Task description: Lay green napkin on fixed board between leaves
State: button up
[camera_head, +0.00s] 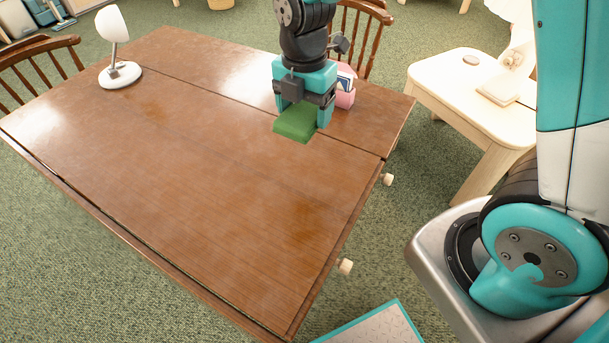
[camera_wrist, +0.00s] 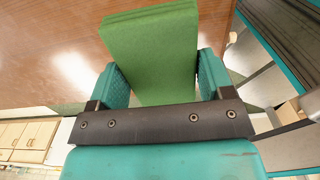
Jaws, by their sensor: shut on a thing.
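The green napkin (camera_head: 293,125) is a thick folded rectangle. My gripper (camera_head: 304,110) is shut on it, with one teal finger on each side. In the wrist view the napkin (camera_wrist: 150,50) sticks out between the fingers (camera_wrist: 160,80), its layered edge at the far end. The wooden table has a broad fixed board (camera_head: 200,170) between a seam at the back and one along the front edge. In the head view the napkin appears over the back seam, by the right end. I cannot tell whether it touches the wood.
A pink holder (camera_head: 345,98) with a blue and white item stands just right of my gripper. A white lamp (camera_head: 119,75) stands at the far left. A cream side table (camera_head: 450,78) is at the right. The middle of the board is clear.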

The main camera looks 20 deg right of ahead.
aim_at(304, 176)
notch_tip(304, 176, down, 17)
jog(key=shift+r+b, duration=0.1)
jog(key=shift+b, duration=0.3)
jog(key=shift+f, duration=0.2)
jog(key=o, duration=0.9)
jog(key=shift+r, duration=0.1)
